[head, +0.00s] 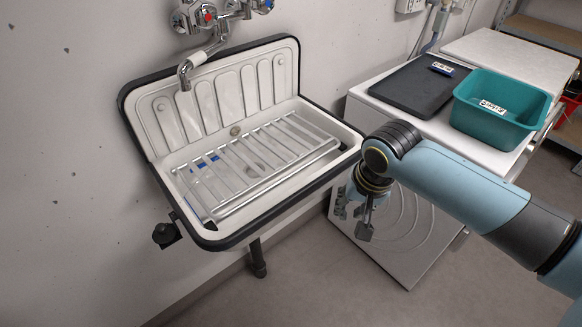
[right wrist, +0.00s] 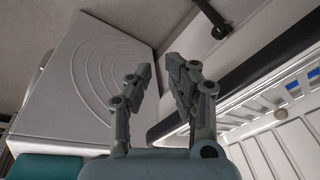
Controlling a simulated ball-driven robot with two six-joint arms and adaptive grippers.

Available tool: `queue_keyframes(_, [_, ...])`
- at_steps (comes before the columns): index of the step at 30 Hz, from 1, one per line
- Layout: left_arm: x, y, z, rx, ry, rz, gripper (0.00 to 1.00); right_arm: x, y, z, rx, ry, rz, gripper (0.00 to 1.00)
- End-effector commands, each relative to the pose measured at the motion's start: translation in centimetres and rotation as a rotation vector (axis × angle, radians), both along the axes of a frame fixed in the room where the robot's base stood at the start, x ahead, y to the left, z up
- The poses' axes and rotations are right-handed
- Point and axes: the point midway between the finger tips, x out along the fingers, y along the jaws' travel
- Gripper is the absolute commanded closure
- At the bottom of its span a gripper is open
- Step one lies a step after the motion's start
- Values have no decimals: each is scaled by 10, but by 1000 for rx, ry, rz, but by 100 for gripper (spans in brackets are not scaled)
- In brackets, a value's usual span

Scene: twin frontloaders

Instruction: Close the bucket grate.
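The bucket grate (head: 255,160) is a white frame of parallel bars in the sink (head: 222,240) on the left wall. It lies low across the basin, with a long rail along its front side; I cannot tell whether it rests fully flat. Part of the grate also shows at the right of the right wrist view (right wrist: 285,92). My right gripper (head: 364,228) points down to the right of the sink, in front of the washing machine, apart from the grate. Its two fingers show in the right wrist view (right wrist: 158,72) with a gap between them and nothing held. My left gripper is out of view.
A tap (head: 186,72) hangs over the sink's back. The washing machine (head: 400,235) stands right of the sink, with a black tray (head: 415,88) and teal tub (head: 497,112) on top. A blue item (head: 205,163) shows beneath the bars. Floor in front is clear.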

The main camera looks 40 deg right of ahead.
Motion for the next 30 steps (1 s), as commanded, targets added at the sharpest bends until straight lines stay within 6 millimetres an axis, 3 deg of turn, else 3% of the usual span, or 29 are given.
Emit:
queue_keyframes(3, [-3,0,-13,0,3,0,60,25,4,-4,44,197,-394,81])
queue_keyframes(6, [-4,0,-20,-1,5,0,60,59,17,17,56,296,-617,81])
queue_keyframes(12, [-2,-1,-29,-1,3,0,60,141,38,76,111,255,-679,81])
queue_keyframes(16, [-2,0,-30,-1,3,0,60,166,43,98,136,206,-669,81])
queue_keyframes(20, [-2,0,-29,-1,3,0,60,169,43,90,137,201,-668,81])
queue_keyframes(30, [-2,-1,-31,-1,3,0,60,169,43,24,137,200,-667,81])
